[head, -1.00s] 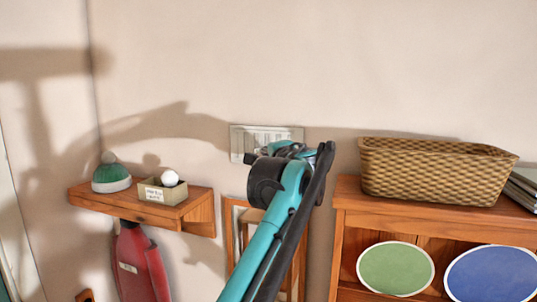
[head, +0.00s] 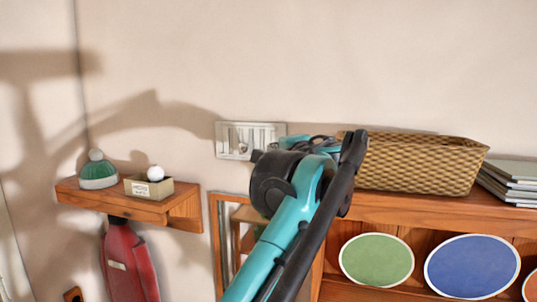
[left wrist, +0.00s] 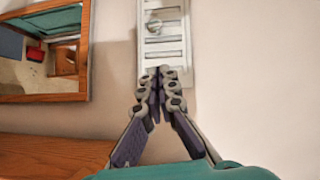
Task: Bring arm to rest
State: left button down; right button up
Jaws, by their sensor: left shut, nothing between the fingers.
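My left arm, teal and black, reaches up through the middle of the head view, and its wrist parts hide the gripper's fingers there. In the left wrist view my left gripper (left wrist: 160,72) is shut and empty, its fingertips together in front of a pale slotted wall plate with a small knob (left wrist: 164,35). I cannot tell whether the fingertips touch the plate. The same plate (head: 232,140) shows on the wall in the head view, just left of my wrist. My right gripper is in neither view.
A wooden cabinet (head: 440,212) at right bears a woven basket (head: 415,165) and a stack of books (head: 510,180); green and blue oval plates stand inside. A small shelf (head: 130,203) at left holds a knit hat (head: 98,173) and a box with a white ball. A framed mirror (left wrist: 45,50) hangs nearby.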

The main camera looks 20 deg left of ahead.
pick_arm(q)
jog(key=s+a+f+n+g+h+b, duration=0.1)
jog(key=s+a+f+n+b, duration=0.3)
jog(key=f, duration=0.8)
jog(key=s+f+m+g+h+b, duration=0.1)
jog(key=s+f+g+b, duration=0.15)
jog(key=f+b, duration=0.75)
jog(key=s+a+f+n+g+h+b, duration=0.1)
jog(key=s+a+f+n+b, duration=0.15)
jog(key=f, duration=1.25)
jog(key=s+d+f+n+h+b, duration=0.1)
jog(key=s+f+b, duration=0.5)
jog(key=f, duration=1)
jog(key=s+d+f+n+g+h+b, duration=0.1)
jog(key=s+f+b, duration=0.5)
jog(key=f, duration=1.1)
jog(key=s+d+f+n+g+h+b, duration=0.1)
jog(key=s+f+b, duration=0.5)
jog(key=f, duration=1.1)
jog(key=d+n+h+b, duration=0.1)
jog(key=d+h+b, duration=0.1)
jog(key=h, duration=0.1)
jog(key=shift+s+d, duration=0.3)
jog(key=shift+s, duration=0.1)
jog(key=shift+n, duration=0.25)
